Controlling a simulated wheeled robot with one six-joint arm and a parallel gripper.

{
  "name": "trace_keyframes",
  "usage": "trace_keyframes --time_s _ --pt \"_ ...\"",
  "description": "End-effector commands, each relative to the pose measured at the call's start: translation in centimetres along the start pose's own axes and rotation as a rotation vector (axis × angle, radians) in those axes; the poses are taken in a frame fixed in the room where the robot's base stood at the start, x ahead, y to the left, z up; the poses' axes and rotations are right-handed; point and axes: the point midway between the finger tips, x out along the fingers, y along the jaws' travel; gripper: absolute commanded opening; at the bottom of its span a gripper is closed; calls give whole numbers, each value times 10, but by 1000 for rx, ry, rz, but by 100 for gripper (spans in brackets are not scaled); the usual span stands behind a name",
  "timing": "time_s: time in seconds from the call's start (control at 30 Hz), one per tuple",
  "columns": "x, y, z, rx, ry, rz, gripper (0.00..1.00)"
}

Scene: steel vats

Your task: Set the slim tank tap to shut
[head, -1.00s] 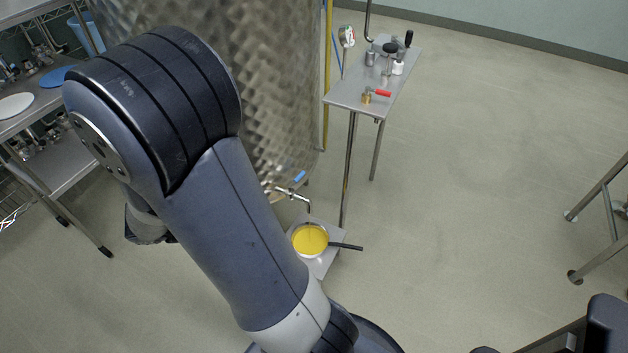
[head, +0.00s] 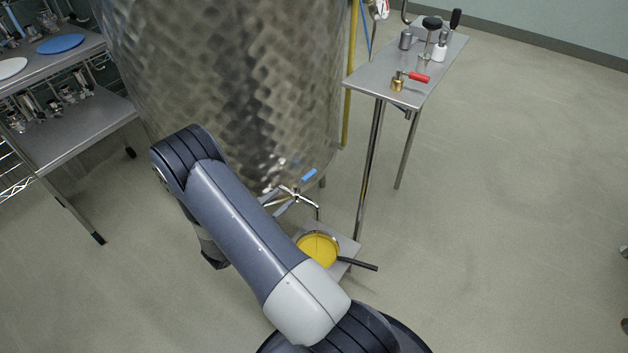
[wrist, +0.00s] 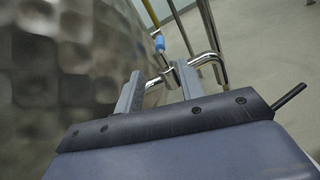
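The slim tank (head: 225,80) is a tall dimpled steel vat; its wall fills the left of the wrist view (wrist: 50,60). Its steel tap (head: 296,194) sticks out low on the right, with a bent spout and a blue-ended lever (head: 309,175). In the wrist view the tap body (wrist: 170,76) shows between my fingertips, and the blue lever end (wrist: 159,44) stands beyond and above them. My gripper (wrist: 160,70) is open, its fingers apart on either side of the tap. I cannot tell whether they touch it.
A pan of yellow liquid (head: 318,250) stands under the spout on a low grey stand, its black handle pointing right. A narrow steel table (head: 385,78) with a red-handled brass valve (head: 398,84) stands right of the tank. A shelf rack (head: 75,135) is at left.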

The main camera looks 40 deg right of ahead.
Motion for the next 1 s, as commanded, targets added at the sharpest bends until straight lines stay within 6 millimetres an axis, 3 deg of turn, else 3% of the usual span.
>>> trace_keyframes --time_s 0.17,0.6,1.0 --pt "20 -1 0 1 -2 -4 37" --pt "93 -1 0 3 -1 -6 37" --pt "107 0 1 1 1 -2 37"
